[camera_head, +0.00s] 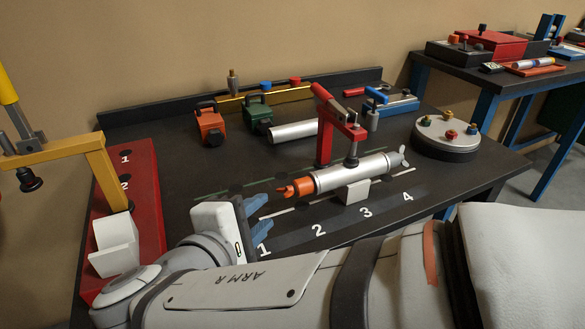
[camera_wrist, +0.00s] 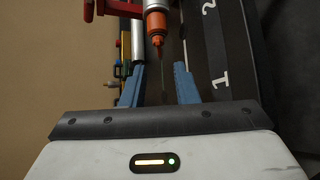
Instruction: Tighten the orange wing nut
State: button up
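The orange wing nut (camera_head: 294,188) is on the left end of a silver cylinder (camera_head: 345,174), which lies level in a grey block (camera_head: 357,191) under a red toggle clamp (camera_head: 337,130). In the wrist view the orange wing nut (camera_wrist: 157,24) shows at the top, ahead of my fingers and roughly between their lines. My gripper (camera_head: 264,217) has blue fingers and is just left of the nut, apart from it. In the wrist view my gripper (camera_wrist: 159,84) is open, with nothing between its fingers.
A red stand (camera_head: 148,213) with a yellow clamp (camera_head: 75,150) is at the left. Orange (camera_head: 209,128) and green (camera_head: 256,117) blocks, and another silver cylinder (camera_head: 293,131), lie behind. A round base with knobs (camera_head: 446,145) is at the right. Numbered dark table lies in front.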

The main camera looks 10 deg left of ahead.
aim_at(280, 195)
jog(key=b+x, duration=0.1)
jog(key=x, duration=0.7)
jog(key=shift+r, duration=0.1)
jog(key=shift+b, duration=0.3)
grip_shut()
